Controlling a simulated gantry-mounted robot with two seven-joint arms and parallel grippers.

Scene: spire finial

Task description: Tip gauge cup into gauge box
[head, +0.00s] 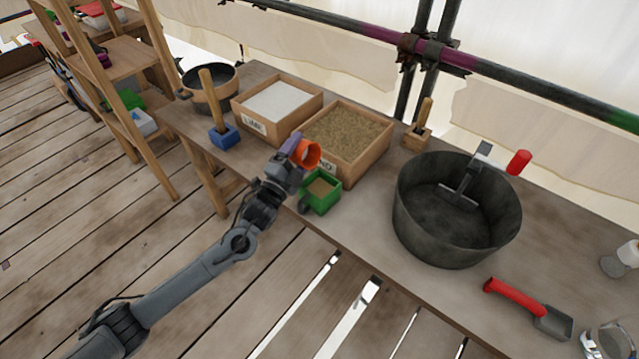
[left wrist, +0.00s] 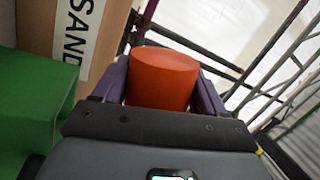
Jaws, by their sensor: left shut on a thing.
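The orange gauge cup (head: 309,153) is held in my left gripper (head: 294,148), whose purple fingers are shut on its sides. The cup looks tipped over, its round end facing right in the head view; its contents cannot be told. It also shows between the fingers in the left wrist view (left wrist: 165,78). The green gauge box (head: 313,200) sits at the table's front edge, just below and right of the cup, with sand-coloured material inside. Part of a green box shows at the left of the left wrist view (left wrist: 40,100). My right gripper is not in view.
The sand crate (head: 350,174) stands right behind the cup, the lime crate (head: 248,128) to its left. A large dark tub (head: 440,236) with a red-handled tool stands at right. A red-handled scoop (head: 515,300) lies in front of it. A blue-based wooden-handled tool (head: 224,137) stands at left.

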